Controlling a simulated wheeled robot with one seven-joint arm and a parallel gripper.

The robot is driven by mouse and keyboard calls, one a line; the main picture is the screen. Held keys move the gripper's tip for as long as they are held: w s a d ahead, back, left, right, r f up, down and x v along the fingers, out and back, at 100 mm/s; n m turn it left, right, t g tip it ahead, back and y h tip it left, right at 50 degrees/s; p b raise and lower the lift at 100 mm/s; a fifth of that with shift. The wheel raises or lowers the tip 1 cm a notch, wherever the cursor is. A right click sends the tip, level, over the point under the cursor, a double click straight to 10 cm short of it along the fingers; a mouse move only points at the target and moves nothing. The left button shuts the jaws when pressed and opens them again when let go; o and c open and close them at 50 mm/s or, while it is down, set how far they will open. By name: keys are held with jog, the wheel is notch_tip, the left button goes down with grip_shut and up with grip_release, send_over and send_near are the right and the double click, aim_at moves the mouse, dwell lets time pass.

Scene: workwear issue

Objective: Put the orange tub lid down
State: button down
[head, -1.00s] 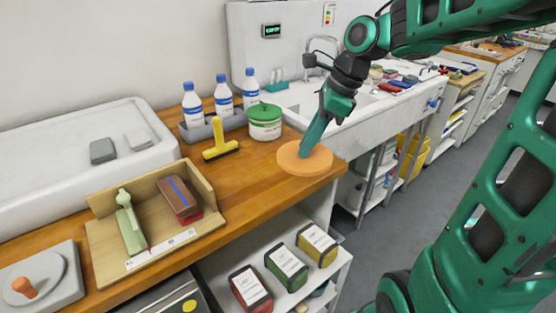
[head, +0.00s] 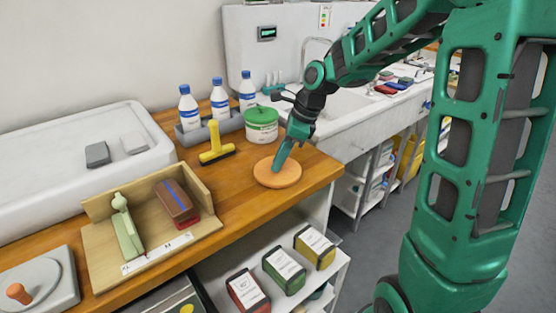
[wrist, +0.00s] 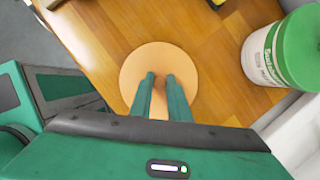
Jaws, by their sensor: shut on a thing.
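The orange tub lid (head: 283,179) is a flat round disc. It is level over the wooden worktop, near the front edge at the right end. My gripper (head: 276,168) comes down on it from above, and its two fingers are shut on it near the middle. The wrist view also shows the lid (wrist: 160,57) under the fingertips (wrist: 161,77). What the fingers grip on the lid is hidden. I cannot tell whether the lid touches the worktop or is just above it.
A white tub with a green lid (head: 261,128) stands just behind the lid. A wooden box (head: 95,236) stands front left. Bare worktop (head: 235,195) surrounds the lid.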

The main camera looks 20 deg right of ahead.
jog(key=shift+f, duration=0.2)
jog(key=c, duration=1.7)
grip_release()
jog(key=shift+o, duration=0.2)
jog(key=shift+r, duration=0.15)
jog(key=v, duration=1.2)
jog(key=s+d+f+n+h, duration=0.1)
jog(key=s+d+f+n, duration=0.2)
jog(key=s, duration=0.6)
jog(key=s+d+f+n+g+h, duration=0.1)
jog(key=s+d+f+n, duration=0.2)
jog(key=s+d+n, duration=0.2)
jog(key=s+d+f+n+g+h, duration=0.1)
jog(key=s+d+n, duration=0.3)
jog(key=s+n, duration=0.5)
jog(key=s+f, duration=0.1)
jog(key=s, duration=0.5)
jog(key=shift+d+f+h, duration=0.25)
jog(key=shift+f+h, duration=0.15)
